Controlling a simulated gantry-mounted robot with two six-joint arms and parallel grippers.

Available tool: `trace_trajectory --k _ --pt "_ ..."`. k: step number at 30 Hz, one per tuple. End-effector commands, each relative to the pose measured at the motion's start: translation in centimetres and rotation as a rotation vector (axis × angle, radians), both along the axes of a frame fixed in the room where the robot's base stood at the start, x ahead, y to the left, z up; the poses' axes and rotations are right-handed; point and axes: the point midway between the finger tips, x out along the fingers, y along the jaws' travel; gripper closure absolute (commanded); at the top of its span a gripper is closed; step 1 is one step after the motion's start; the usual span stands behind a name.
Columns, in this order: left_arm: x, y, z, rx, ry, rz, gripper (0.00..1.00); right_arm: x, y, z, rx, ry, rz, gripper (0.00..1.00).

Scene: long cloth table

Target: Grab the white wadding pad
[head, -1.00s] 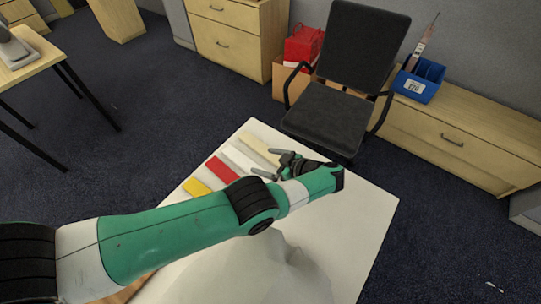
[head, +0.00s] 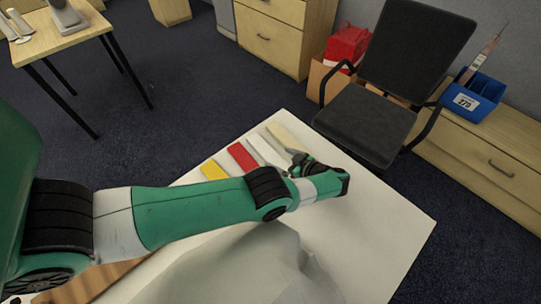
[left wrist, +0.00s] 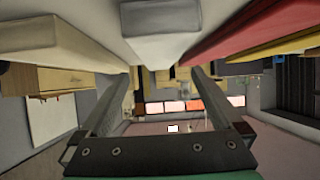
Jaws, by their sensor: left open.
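The white wadding pad (head: 264,150) lies on the white table top, between a red pad (head: 242,157) and a cream pad (head: 288,138). My left gripper (head: 288,158) is open and empty at the near right end of the white pad, partly over it in the head view. In the left wrist view, the end of the white pad (left wrist: 162,22) shows at the top centre, between the lines of the two spread fingers (left wrist: 164,72). I cannot tell whether the fingers touch it. My right gripper is not in view.
A yellow pad (head: 213,170) lies left of the red one. A grey-white cloth heap (head: 250,268) lies at the front of the table (head: 375,225). A black chair (head: 365,122) stands close behind the table. The table's right side is clear.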

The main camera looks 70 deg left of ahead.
Motion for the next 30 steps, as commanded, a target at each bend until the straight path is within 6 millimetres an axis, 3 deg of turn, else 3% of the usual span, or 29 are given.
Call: trace_trajectory --k 5,14,21,30 --pt "-0.2 0.5 -0.4 0.001 0.001 0.0 0.0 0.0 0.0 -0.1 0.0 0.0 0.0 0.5" --pt "-1.8 4.0 -2.7 0.001 0.001 0.002 0.0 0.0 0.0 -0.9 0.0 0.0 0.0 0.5" --pt "-1.9 4.2 -2.8 0.0 0.0 -0.001 0.0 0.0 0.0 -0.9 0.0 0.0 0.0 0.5" --pt "-1.8 4.2 -2.7 0.0 0.0 0.0 0.52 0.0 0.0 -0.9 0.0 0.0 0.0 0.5"
